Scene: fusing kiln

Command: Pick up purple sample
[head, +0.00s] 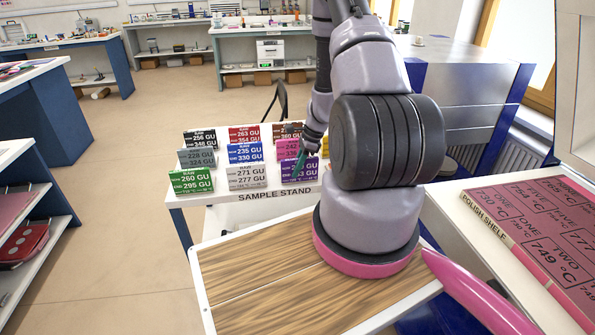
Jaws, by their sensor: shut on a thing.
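The purple sample (291,173), a small printed plate, is at the front right of the sample stand (246,195). My gripper (301,162) comes down from above at its right side, with a dark green finger against the plate. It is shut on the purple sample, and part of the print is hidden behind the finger. The plate still appears at its place on the stand; I cannot tell whether it is lifted clear.
Close around are the magenta sample (286,149) behind, the white-grey sample (247,178) to the left, and the blue sample (244,154). A wooden-topped surface (240,275) lies in front. The polish shelf (490,217) is at right. Open floor lies to the left.

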